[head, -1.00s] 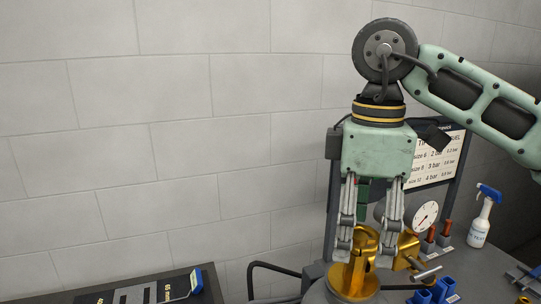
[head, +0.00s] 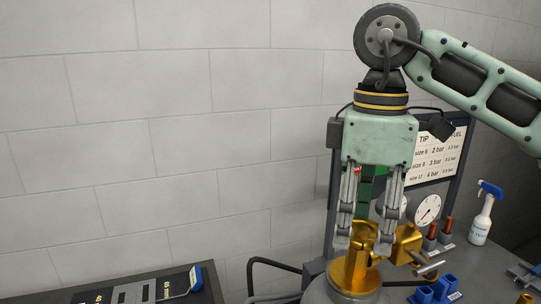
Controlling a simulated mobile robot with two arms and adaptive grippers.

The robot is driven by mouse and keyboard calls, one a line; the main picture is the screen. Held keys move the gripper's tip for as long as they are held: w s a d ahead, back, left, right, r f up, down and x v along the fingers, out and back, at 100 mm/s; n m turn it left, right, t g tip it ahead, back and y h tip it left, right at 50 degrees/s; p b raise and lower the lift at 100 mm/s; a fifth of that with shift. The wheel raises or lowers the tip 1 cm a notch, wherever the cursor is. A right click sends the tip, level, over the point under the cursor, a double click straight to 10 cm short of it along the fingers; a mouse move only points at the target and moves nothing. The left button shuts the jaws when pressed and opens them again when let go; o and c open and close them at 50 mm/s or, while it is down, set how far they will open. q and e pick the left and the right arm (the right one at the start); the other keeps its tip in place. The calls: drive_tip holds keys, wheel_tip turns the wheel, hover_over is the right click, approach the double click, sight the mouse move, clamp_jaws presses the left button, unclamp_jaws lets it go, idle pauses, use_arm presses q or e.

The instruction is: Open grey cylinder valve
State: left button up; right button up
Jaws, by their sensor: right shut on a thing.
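The grey cylinder (head: 318,290) stands low at the right of the head view, cut off by the bottom edge. Its gold-coloured valve (head: 354,270) rises upright from its top. My right gripper (head: 364,241) points straight down over the valve, with one finger on each side of its upper part. It is shut on the valve, though the exact contact is partly hidden. My left gripper is not in view.
A gold block with a grey T-handle (head: 428,268) sits right of the valve. Behind are a dial gauge (head: 427,208) and a pressure chart (head: 437,160). A spray bottle (head: 482,220) and blue parts (head: 440,288) stand at right. A dark case (head: 140,290) lies at left.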

drive_tip(key=shift+s+f, duration=0.1)
drive_tip(key=c, duration=0.3)
drive_tip(key=shift+n, duration=1.8)
drive_tip(key=shift+c, duration=0.2)
drive_tip(key=o, duration=1.1)
drive_tip(key=shift+n, duration=0.3)
drive_tip(key=shift+c, duration=0.2)
drive_tip(key=o, duration=0.4)
drive_tip(key=shift+s, duration=0.1)
